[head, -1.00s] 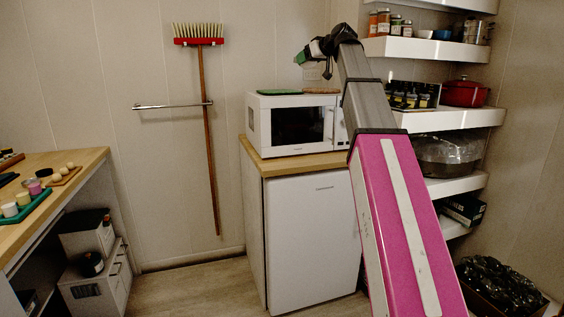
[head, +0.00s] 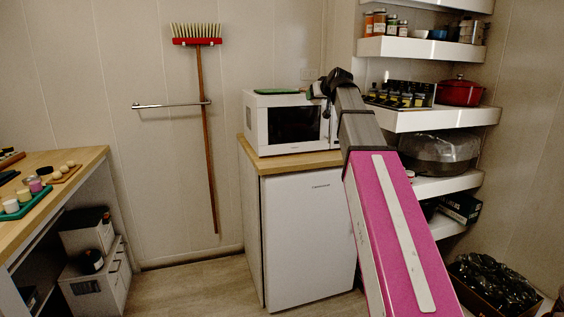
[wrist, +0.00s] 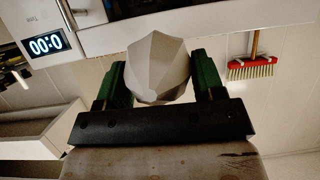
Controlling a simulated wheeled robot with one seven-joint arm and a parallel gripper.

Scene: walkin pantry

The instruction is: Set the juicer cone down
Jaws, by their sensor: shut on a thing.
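The juicer cone (wrist: 158,66) is a pale, faceted, pointed piece between the two green fingers of my gripper (wrist: 160,80) in the wrist view. My gripper is shut on it, with one finger on each side. In the head view my gripper (head: 318,89) is small and dark, near the upper right front of the white microwave (head: 258,130). I cannot make out the cone in the head view. In the wrist view the microwave's lit display (wrist: 47,44) is at upper left, beyond the gripper.
A green board (head: 278,91) lies on the microwave, which stands on a wood-topped cabinet (head: 300,161) with a small fridge (head: 308,240) below. White shelves (head: 425,119) with jars and a red pot (head: 460,92) stand at right. A broom (head: 206,130) hangs on the wall.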

